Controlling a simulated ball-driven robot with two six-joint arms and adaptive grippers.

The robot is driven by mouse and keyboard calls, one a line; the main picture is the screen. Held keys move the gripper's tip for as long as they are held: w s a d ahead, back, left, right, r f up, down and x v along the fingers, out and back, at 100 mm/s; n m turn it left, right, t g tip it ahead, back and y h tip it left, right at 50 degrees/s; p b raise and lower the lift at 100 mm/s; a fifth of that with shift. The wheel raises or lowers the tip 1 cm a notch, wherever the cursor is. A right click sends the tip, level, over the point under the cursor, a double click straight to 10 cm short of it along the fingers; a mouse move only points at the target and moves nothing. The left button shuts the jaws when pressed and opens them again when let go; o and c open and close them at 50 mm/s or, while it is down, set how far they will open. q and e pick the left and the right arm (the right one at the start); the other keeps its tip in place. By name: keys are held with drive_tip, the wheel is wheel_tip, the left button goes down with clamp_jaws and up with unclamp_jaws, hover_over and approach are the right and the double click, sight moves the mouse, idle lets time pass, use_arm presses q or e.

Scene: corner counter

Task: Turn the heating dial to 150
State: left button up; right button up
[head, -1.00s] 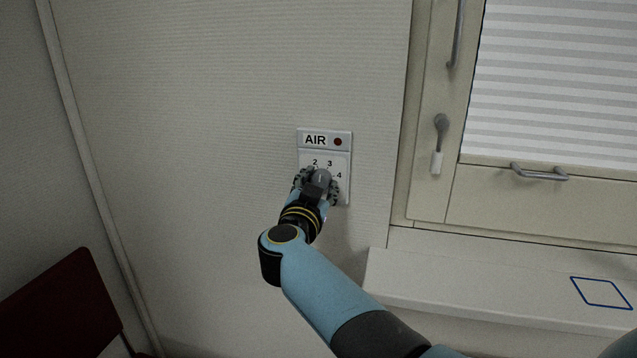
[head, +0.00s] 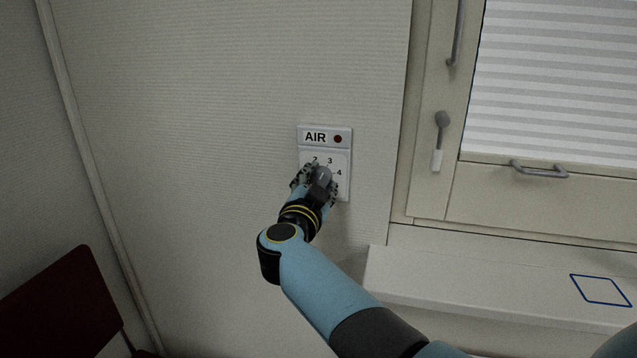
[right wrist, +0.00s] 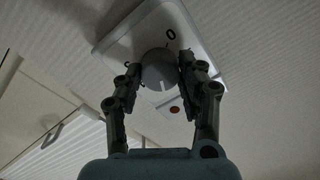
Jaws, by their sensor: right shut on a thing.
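A pale wall panel (head: 343,160) is labelled AIR, with a dark red spot at its upper right and the numbers 2, 3 and 4 showing. Its round grey dial (head: 322,174) sits below the numbers. I see no 150 and no heating label on it. My right gripper (head: 317,184) is shut on the dial, one finger on each side. In the right wrist view the dial (right wrist: 158,72) sits between the fingertips, with a white pointer line toward the side of the reddish spot. A 0 shows on the opposite side. The gripper hides the panel's lower part. My left gripper is out of view.
A window with a blind (head: 560,80) and metal handles (head: 540,170) stands to the right. Below it a pale sill (head: 470,285) bears a blue outlined square (head: 601,290). A dark red chair back (head: 65,310) is at lower left. The wall around the panel is bare.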

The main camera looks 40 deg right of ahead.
drive_tip(key=o, duration=1.2)
drive_tip(key=shift+c, duration=0.2)
drive_tip(key=shift+r, duration=0.25)
wheel_tip(320, 180, up, 9)
drive_tip(key=shift+r, duration=0.2)
